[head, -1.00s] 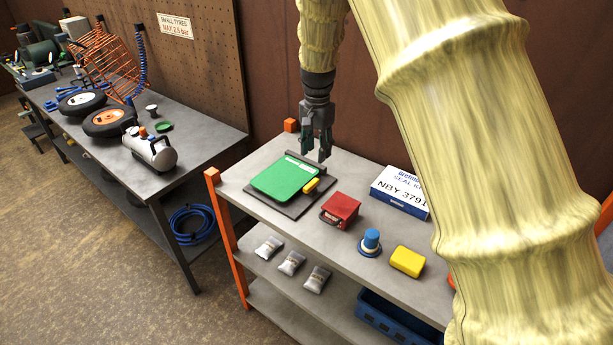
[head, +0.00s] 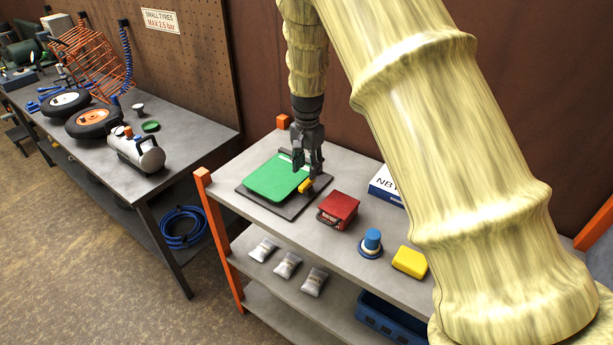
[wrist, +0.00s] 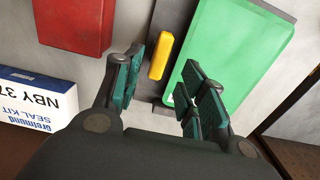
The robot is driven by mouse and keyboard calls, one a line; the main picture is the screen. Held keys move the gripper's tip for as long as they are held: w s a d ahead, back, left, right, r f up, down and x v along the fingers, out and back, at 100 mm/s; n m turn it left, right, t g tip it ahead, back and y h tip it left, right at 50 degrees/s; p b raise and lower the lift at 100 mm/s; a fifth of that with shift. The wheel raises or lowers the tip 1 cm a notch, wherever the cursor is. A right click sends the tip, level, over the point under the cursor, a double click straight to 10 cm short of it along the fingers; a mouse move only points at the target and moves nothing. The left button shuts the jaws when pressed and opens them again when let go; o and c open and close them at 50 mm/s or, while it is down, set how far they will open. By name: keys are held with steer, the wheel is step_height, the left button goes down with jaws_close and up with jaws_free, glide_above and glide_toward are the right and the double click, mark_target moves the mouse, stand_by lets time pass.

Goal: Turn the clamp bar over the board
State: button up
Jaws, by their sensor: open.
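The green board (head: 268,181) lies flat on a dark base plate (head: 292,210) on the grey bench; it also shows in the wrist view (wrist: 236,50). A short yellow bar (head: 306,186), which I take as the clamp bar or its grip, sits at the board's right edge. In the wrist view the yellow bar (wrist: 160,57) lies on the dark base beside the board, roughly parallel to its edge. My gripper (head: 309,170) is open and empty, low by that edge. In the wrist view its fingers (wrist: 165,82) point toward the yellow bar, one to each side; contact is not visible.
A red box (head: 339,209), a blue knob-like object (head: 371,242) and a yellow block (head: 410,262) stand to the right on the bench. A white-and-blue seal kit box (head: 386,187) is partly hidden behind my arm.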

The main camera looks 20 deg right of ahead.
mark_target(307, 181)
steer(key=shift+s+f+p, duration=0.1)
steer(key=shift+f+p, duration=0.75)
steer(key=shift+f, duration=1.75)
jaws_close()
